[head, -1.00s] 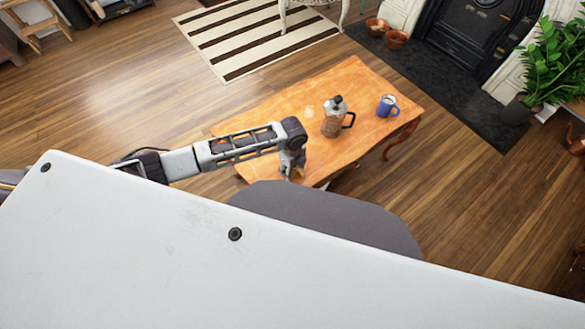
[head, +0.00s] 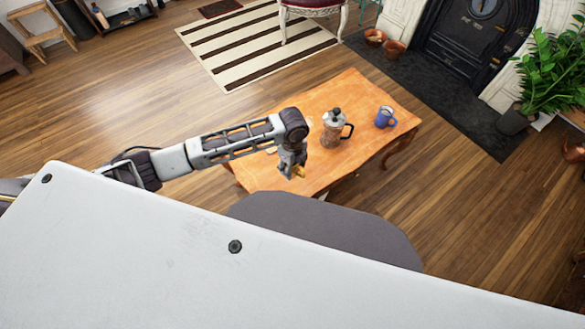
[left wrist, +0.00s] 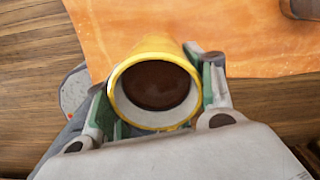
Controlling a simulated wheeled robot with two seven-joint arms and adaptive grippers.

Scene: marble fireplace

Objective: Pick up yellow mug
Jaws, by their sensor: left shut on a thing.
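The yellow mug (left wrist: 188,68) is in the left wrist view, seen from above, with a white inside and dark brown contents. My left gripper (left wrist: 160,95) is shut on it, with a finger on each side of the mug. In the head view my left gripper (head: 291,168) hangs over the near edge of the wooden table, and only a small bit of the yellow mug (head: 299,172) shows beside it. The mug's handle cannot be made out. My right gripper is not in view.
The orange wooden table (head: 367,97) carries a glass coffee press (head: 332,127) and a blue mug (head: 385,117), both right of my gripper. A striped rug (head: 250,45), a fireplace (head: 470,45) and a potted plant (head: 545,75) lie beyond. Wooden floor surrounds the table.

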